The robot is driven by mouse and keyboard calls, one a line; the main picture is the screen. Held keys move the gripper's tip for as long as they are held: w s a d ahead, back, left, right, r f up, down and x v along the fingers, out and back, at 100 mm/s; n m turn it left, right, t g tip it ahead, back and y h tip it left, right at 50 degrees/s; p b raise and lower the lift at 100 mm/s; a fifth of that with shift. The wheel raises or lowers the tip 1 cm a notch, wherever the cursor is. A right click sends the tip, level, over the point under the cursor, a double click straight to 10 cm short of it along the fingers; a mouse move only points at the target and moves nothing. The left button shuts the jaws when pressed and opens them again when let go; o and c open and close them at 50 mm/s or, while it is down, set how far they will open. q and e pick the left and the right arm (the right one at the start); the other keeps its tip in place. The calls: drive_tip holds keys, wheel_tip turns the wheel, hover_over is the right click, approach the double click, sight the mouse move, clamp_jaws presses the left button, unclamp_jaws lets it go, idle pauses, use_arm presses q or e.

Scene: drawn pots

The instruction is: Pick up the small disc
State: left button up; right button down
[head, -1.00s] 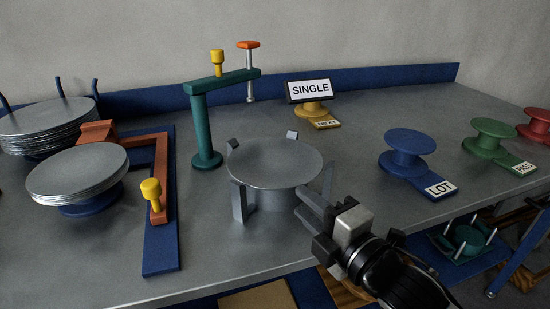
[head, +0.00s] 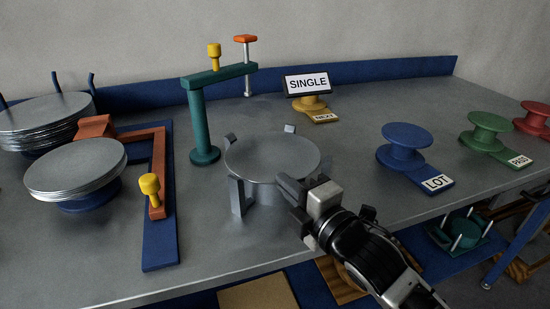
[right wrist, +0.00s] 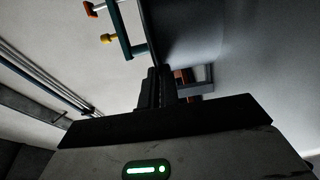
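The small disc (head: 272,153) is a thin, flat grey plate. It lies level on a grey stand with upright posts (head: 237,196) in the middle of the table. My right gripper (head: 287,184) is at its near right edge in the head view, with the fingertips overlapping the rim. In the right wrist view the fingers (right wrist: 157,88) are close together and appear shut on the rim; the contact itself is hard to see. The disc is not visibly lifted. My left gripper is not in view.
A teal clamp post (head: 203,125) stands behind left of the disc. Stacked plates (head: 75,168) and an orange bracket (head: 158,170) are at left. Blue (head: 402,145), green (head: 487,132) and red (head: 535,115) spools stand at right. A "SINGLE" sign (head: 307,83) stands at the back.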

drive_tip(key=shift+r, duration=0.15)
drive_tip(key=shift+r, duration=0.3)
wheel_tip(320, 180, up, 2)
drive_tip(key=shift+r, duration=0.1)
use_arm(q)
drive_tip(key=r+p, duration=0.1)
drive_tip(key=p, duration=0.1)
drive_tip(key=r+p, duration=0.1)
drive_tip(key=p, duration=0.2)
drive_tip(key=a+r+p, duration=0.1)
drive_tip(key=p, duration=0.1)
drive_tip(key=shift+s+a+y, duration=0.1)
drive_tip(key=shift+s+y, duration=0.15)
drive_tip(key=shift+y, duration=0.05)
use_arm(e)
drive_tip(key=s+a+r, duration=0.3)
drive_tip(key=s+r, duration=0.7)
drive_tip(key=s, duration=0.3)
drive_tip(key=shift+s+a, duration=0.25)
drive_tip(key=shift+a, duration=0.1)
